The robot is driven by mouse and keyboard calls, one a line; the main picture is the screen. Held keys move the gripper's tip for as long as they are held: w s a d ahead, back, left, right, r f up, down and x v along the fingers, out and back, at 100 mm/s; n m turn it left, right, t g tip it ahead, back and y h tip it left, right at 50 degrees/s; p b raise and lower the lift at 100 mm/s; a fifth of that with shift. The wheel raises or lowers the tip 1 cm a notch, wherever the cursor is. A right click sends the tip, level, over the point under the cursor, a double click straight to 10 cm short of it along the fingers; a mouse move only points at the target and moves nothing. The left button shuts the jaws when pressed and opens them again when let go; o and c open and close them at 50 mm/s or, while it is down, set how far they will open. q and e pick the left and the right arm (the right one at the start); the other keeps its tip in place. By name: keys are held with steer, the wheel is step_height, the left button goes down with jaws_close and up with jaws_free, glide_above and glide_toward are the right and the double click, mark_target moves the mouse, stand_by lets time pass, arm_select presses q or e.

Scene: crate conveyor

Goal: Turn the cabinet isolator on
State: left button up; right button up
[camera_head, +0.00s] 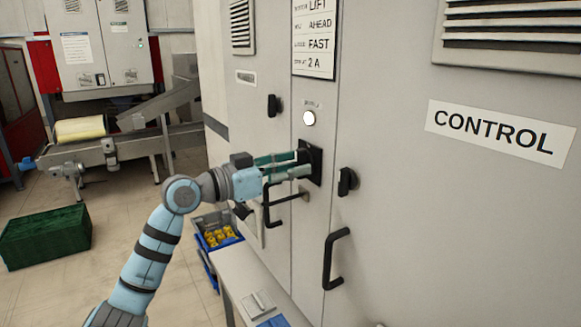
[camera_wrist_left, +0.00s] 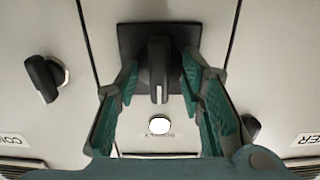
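The cabinet isolator (camera_head: 314,163) is a black rotary switch on the narrow middle panel of the grey cabinet. In the left wrist view its square plate (camera_wrist_left: 128,40) frames a black handle (camera_wrist_left: 158,70) that stands lengthwise, pointing toward the white lamp. My left gripper (camera_head: 299,164) is at the isolator, facing the panel. In the left wrist view its green-padded fingers (camera_wrist_left: 160,75) are open on either side of the handle, with gaps showing. The white lamp (camera_head: 309,118) above the isolator looks bright. My right gripper is out of view.
Black door knobs (camera_head: 347,181) (camera_head: 272,105) and a door handle (camera_head: 334,258) stick out beside the isolator. A blue crate (camera_head: 208,219) with yellow parts stands below my left arm. A green crate (camera_head: 46,236) and a conveyor (camera_head: 135,147) are at the left.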

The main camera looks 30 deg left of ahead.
arm_select(q)
steer(key=v, duration=0.7)
steer(key=shift+s+a, duration=0.15)
steer(key=shift+s, duration=0.05)
steer(key=shift+w, duration=0.15)
